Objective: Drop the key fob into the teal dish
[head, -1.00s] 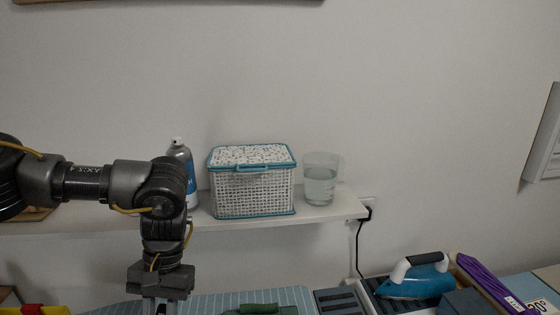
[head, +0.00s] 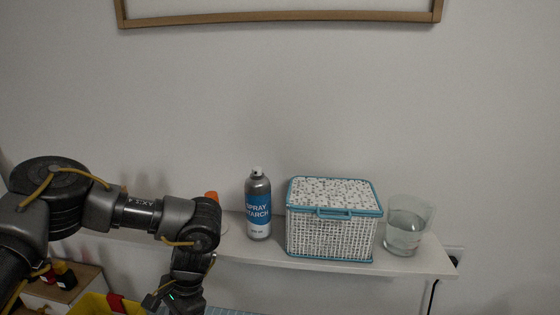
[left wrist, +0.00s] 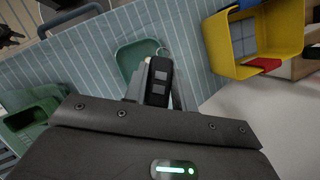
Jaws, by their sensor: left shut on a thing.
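My left gripper (left wrist: 158,92) is shut on the black key fob (left wrist: 159,78), which has grey buttons and a metal ring at its top end. In the left wrist view, a green-teal dish (left wrist: 128,60) lies on the striped surface behind the fob. The fob and fingers overlap the dish's right side in that view; the height between them cannot be told. In the head view my left gripper (head: 174,303) is at the bottom edge, with its fingertips and the fob out of sight. The dish does not show there.
A yellow bin (left wrist: 220,45) stands right of the dish, with a green object (left wrist: 22,130) at the lower left of the wrist view. A shelf (head: 420,262) holds a spray starch can (head: 257,205), a lidded basket (head: 330,235) and a glass (head: 406,228).

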